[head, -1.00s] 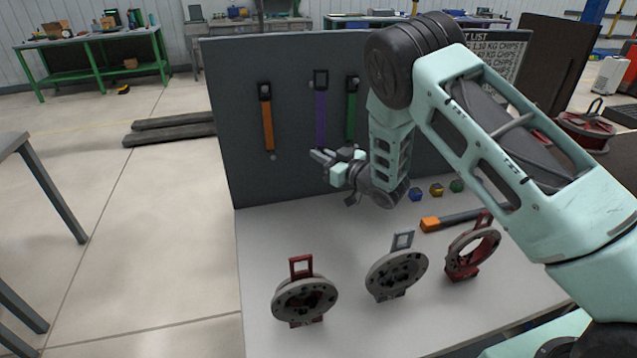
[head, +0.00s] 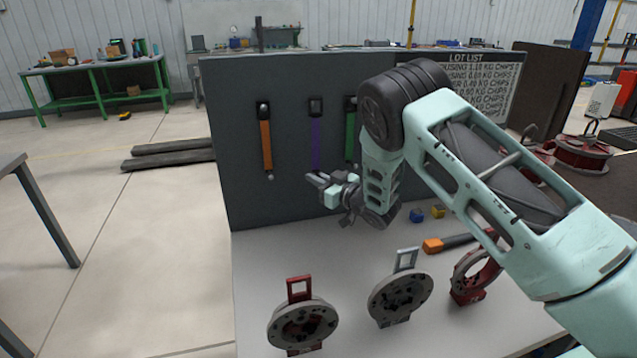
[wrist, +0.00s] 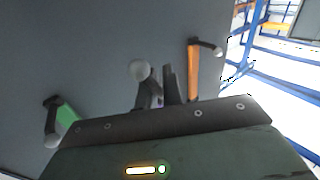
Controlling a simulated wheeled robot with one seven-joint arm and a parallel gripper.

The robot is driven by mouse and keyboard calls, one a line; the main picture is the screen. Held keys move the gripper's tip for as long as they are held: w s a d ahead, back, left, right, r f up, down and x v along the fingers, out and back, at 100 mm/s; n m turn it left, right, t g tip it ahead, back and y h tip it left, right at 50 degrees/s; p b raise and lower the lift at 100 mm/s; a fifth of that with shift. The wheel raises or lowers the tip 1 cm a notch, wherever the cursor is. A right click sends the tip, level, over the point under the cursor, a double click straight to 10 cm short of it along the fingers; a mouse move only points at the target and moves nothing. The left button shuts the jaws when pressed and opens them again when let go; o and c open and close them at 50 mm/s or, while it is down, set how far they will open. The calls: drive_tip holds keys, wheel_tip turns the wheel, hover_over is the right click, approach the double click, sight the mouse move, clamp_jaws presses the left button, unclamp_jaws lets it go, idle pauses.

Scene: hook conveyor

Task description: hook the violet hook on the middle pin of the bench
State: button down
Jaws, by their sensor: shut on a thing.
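The violet hook (head: 315,140) is a violet strip with a dark top, upright against the grey board between the orange hook (head: 266,145) and the green hook (head: 350,140). Its dark top is nearly level with theirs. My gripper (head: 315,180) is shut on its lower end.
On the light bench top (head: 250,260) stand a red-lugged ring part (head: 300,322), a grey-lugged one (head: 400,297) and a red one (head: 470,280). An orange-ended tool (head: 435,246) and small blue (head: 417,216) and yellow cubes lie behind. The bench's left part is clear.

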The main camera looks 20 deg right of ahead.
sight(305, 167)
drive_tip(key=shift+w+f+b, duration=0.15)
drive_tip(key=shift+w+b, duration=0.2)
drive_tip(key=shift+w, duration=0.9)
drive_tip(key=shift+w+f+b, duration=0.1)
drive_tip(key=shift+w+b, duration=0.25)
drive_tip(key=shift+w, duration=0.85)
drive_tip(key=shift+w+r, duration=0.2)
drive_tip(key=shift+w, duration=0.15)
drive_tip(key=shift+w+d+f+b, duration=0.15)
drive_tip(key=shift+b, duration=0.75)
drive_tip(key=shift+f+b, duration=0.1)
drive_tip(key=shift+b, duration=0.25)
